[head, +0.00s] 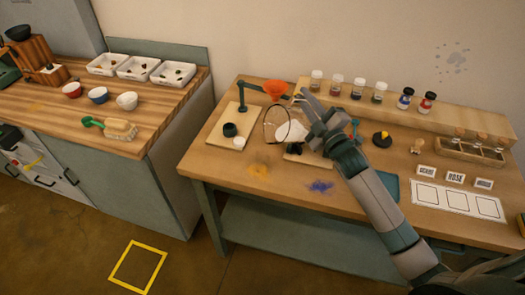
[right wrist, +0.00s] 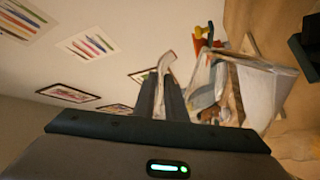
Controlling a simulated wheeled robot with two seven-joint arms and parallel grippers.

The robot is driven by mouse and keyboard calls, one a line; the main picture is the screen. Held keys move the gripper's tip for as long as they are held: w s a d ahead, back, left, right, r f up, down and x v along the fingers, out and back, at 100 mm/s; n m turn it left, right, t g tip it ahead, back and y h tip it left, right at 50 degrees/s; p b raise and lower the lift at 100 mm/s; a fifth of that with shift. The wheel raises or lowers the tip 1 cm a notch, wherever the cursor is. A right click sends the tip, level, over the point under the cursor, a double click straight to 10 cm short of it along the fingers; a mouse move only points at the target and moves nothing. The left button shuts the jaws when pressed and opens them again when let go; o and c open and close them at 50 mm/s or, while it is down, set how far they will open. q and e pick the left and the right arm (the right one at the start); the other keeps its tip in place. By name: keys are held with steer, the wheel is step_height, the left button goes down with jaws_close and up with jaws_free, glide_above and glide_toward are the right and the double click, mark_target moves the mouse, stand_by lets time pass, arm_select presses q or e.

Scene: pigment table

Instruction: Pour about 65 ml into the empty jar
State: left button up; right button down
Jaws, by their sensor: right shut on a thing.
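My right gripper (head: 305,103) reaches over the worktable from the right. In the right wrist view its fingers (right wrist: 163,98) are closed on a pale, narrow part, apparently the handle of a clear glass vessel (right wrist: 245,88). In the head view the vessel's rounded rim (head: 266,124) shows left of the gripper, below and in front of the orange funnel (head: 276,88). Whether it holds liquid, and how far it tilts, I cannot tell. Several small capped jars (head: 316,77) stand on the back ledge; which jar is empty is not clear. My left gripper is out of view.
The funnel hangs on a dark stand with a wooden base (head: 216,131). Yellow (head: 257,170) and blue (head: 320,186) stains mark the front. A jar rack (head: 469,151) and labels stand at right.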

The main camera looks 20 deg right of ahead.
steer(key=shift+s+a+r+n+y, duration=0.2)
steer(key=shift+a+r+n+y, duration=0.2)
steer(key=shift+a+r+n, duration=0.55)
stand_by(1.0)
steer(key=shift+s+a+r+n+p, duration=0.15)
steer(key=shift+a+r+n+p, duration=0.4)
steer(key=shift+a+p, duration=0.1)
stand_by(1.6)
steer(key=shift+d+f, duration=0.1)
steer(key=d+f+m, duration=0.1)
steer(key=d+f+m+b, duration=0.1)
steer(key=w+d+f+m, duration=0.1)
steer(key=d+m, duration=0.1)
steer(key=shift+f+h+b, duration=0.35)
steer(key=shift+f+h, duration=0.05)
steer(key=shift+d, duration=0.2)
steer(key=shift+a+r, duration=0.1)
